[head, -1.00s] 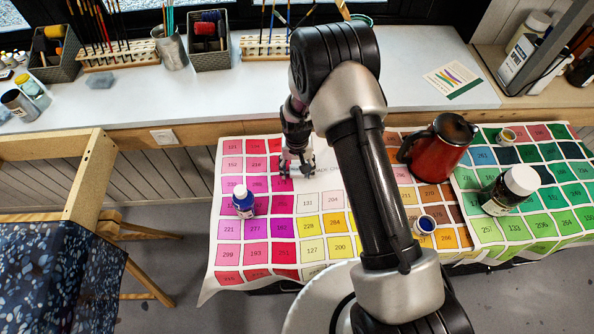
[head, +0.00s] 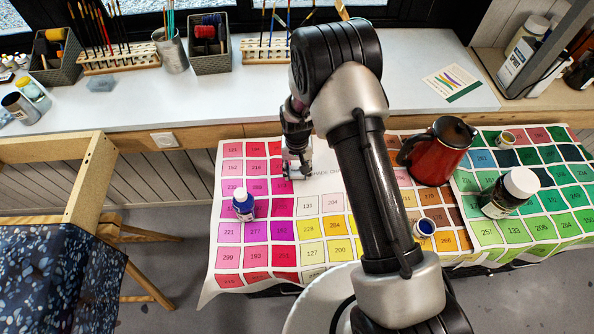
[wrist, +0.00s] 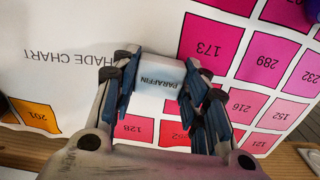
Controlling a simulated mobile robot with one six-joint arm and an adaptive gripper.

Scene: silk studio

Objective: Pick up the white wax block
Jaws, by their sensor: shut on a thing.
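The white wax block (wrist: 161,73), marked PARAFFIN, sits between the two fingers of my gripper (wrist: 160,88) in the wrist view. My gripper is shut on it, one finger against each side. In the head view my gripper (head: 297,172) is low over the colour chart, beside the pink and red squares, and the block is mostly hidden by it. I cannot tell whether the block touches the chart.
The shade chart (head: 318,187) covers the table. A blue bottle (head: 244,205) stands left and nearer. A red jug (head: 437,152), a small pot (head: 425,227) and a white-capped jar (head: 510,192) stand right. A pale bench (head: 235,100) runs behind.

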